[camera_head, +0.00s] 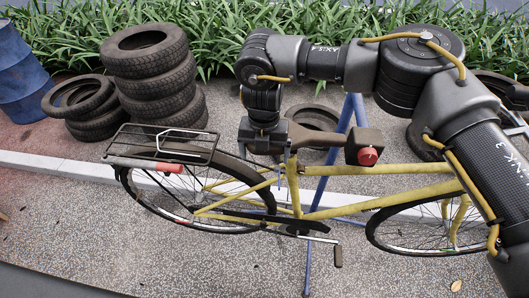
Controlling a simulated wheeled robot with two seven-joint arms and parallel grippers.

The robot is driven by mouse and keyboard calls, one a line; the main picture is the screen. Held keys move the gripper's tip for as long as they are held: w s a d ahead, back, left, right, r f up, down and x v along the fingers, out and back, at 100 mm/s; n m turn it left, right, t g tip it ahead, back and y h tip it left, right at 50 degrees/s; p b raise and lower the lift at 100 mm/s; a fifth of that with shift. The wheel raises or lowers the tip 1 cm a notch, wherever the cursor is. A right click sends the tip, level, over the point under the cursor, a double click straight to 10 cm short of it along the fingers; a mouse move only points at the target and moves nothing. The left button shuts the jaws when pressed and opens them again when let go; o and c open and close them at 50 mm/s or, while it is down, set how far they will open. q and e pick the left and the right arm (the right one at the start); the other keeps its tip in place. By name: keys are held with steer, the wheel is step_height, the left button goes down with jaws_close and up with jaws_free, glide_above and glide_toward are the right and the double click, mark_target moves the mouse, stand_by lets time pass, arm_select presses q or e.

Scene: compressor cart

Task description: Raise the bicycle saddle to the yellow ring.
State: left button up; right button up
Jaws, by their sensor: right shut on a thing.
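The bicycle (400,192) has a yellow frame and stands upright, side-on. Its dark saddle (315,136) sits above the seat tube, pointing right. My right gripper (272,142) comes down from above at the saddle's rear end. It is shut on the saddle; its fingertips are mostly hidden. I cannot make out the yellow ring apart from the yellow frame parts below the saddle. My left gripper is not in view.
A dark block with a red round face (368,156) is right of the saddle. A rear rack (160,143) is at left. Blue stand legs (335,140) rise behind the frame. Stacked tires (150,65) and a blue barrel (20,70) stand at back left.

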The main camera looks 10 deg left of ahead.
steer(key=shift+a+r+p, duration=0.2)
steer(key=shift+r+p, duration=0.45)
steer(key=shift+r, duration=0.55)
steer(key=shift+a+r+p, duration=0.2)
steer(key=shift+r+p, duration=0.4)
steer(key=shift+r, duration=0.6)
